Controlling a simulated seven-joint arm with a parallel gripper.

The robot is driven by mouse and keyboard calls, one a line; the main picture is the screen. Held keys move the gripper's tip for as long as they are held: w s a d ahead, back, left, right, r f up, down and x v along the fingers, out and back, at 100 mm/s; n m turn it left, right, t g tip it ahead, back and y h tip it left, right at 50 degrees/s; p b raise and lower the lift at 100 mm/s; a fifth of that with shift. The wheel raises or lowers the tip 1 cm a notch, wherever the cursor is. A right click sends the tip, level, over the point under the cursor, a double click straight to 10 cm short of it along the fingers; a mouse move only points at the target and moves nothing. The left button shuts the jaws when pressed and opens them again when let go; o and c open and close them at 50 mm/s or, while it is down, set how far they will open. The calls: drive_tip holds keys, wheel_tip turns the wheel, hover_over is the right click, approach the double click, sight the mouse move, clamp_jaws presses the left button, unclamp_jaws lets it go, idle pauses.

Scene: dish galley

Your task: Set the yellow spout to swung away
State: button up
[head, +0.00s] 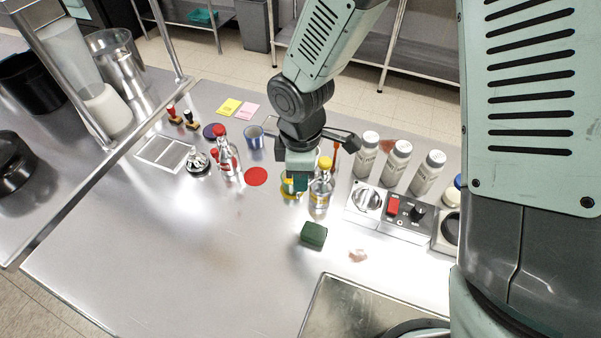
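A clear bottle (321,194) with a yellow top (325,163) and a yellow band stands upright on the steel counter. The spout's direction is too small to tell. My gripper (299,182) points down just left of this bottle, with its teal fingertips close to it. I cannot tell whether they touch it or how far apart they are. Another yellow piece (289,190) shows behind and below the fingertips. It is partly hidden, and I cannot tell what it belongs to.
A red-topped bottle (228,160) and a red disc (256,176) are to the left. White shakers (397,163) and a control panel (392,209) are to the right. A green block (314,235) lies in front. The counter's front left is clear.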

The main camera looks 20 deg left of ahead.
drive_tip(key=o, duration=0.4)
wheel_tip(320, 180, up, 11)
drive_tip(key=shift+f, duration=0.1)
idle(0.3)
idle(0.4)
drive_tip(key=s+d+r+m+t, duration=0.1)
drive_tip(key=d+r+m+t, duration=0.3)
drive_tip(key=d+r+m, duration=1.4)
drive_tip(key=s+d+m, duration=0.1)
drive_tip(key=s+d, duration=0.1)
drive_tip(key=s+d+r+m+t, duration=0.1)
drive_tip(key=s+d, duration=0.1)
drive_tip(key=d, duration=0.1)
drive_tip(key=s+d+m, duration=0.1)
drive_tip(key=s+d, duration=0.1)
drive_tip(key=d, duration=0.1)
drive_tip(key=shift+s+r+m+t, duration=0.2)
drive_tip(key=shift+s+m+t, duration=0.1)
drive_tip(key=shift+s+m, duration=0.1)
